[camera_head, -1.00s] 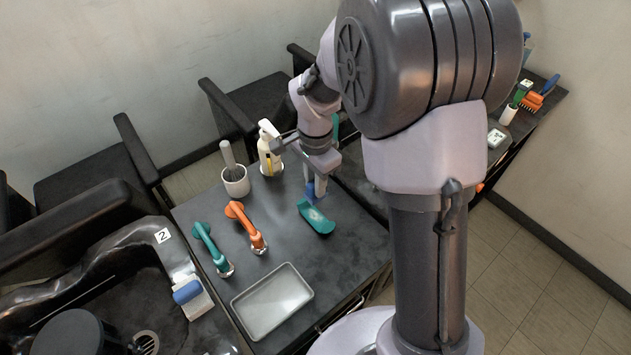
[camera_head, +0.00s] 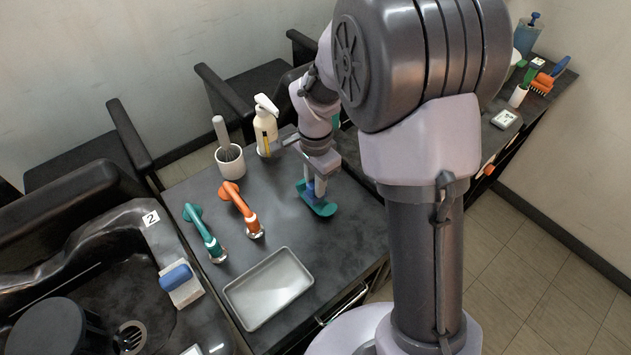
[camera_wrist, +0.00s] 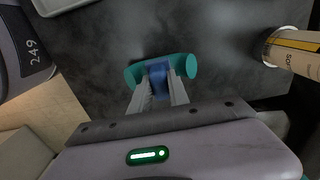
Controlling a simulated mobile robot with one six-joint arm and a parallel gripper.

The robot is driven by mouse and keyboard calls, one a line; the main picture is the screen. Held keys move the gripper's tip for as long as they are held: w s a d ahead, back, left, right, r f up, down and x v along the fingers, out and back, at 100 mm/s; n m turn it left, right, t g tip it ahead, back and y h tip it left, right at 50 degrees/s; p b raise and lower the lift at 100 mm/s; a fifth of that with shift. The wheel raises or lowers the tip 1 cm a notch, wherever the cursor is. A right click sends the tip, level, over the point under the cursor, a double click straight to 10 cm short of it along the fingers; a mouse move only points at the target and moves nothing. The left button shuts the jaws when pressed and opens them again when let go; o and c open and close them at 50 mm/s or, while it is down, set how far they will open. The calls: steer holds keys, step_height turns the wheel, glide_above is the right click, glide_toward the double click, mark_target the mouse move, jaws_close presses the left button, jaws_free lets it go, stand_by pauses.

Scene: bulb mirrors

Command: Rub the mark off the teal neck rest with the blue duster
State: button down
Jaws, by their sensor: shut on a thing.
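The teal neck rest (camera_head: 325,209) lies on the dark counter, in front of the spray bottle. It also shows in the wrist view (camera_wrist: 190,66), with both ends sticking out past my fingers. My gripper (camera_head: 314,191) is shut on the blue duster (camera_wrist: 158,80) and points down over the neck rest. The duster is at the neck rest's middle and seems to touch it. I see no mark on the neck rest now; the duster and fingers cover its middle.
A grey tray (camera_head: 268,289) stands at the counter's front. Orange (camera_head: 241,209) and teal (camera_head: 205,233) handled tools lie left of the neck rest. Bare counter surrounds the neck rest.

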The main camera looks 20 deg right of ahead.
steer(key=shift+f+b, duration=0.35)
stand_by(0.3)
steer(key=shift+s+d, duration=0.3)
steer(key=shift+s, duration=0.4)
steer(key=shift+w+a, duration=0.35)
steer(key=shift+w, duration=0.4)
steer(key=shift+w+a, duration=0.3)
steer(key=shift+w, duration=0.4)
steer(key=shift+s+d+b, duration=0.3)
steer(key=shift+s+d, duration=0.05)
steer(key=shift+s, duration=0.4)
steer(key=shift+s+d+b, duration=0.3)
steer(key=shift+s, duration=0.45)
steer(key=shift+w+a, duration=0.35)
steer(key=shift+w, duration=0.4)
steer(key=shift+w+a, duration=0.3)
steer(key=shift+w, duration=0.45)
steer(key=shift+s+d, duration=0.35)
steer(key=shift+s, duration=0.4)
steer(key=shift+s+d, duration=0.3)
steer(key=shift+s, duration=0.45)
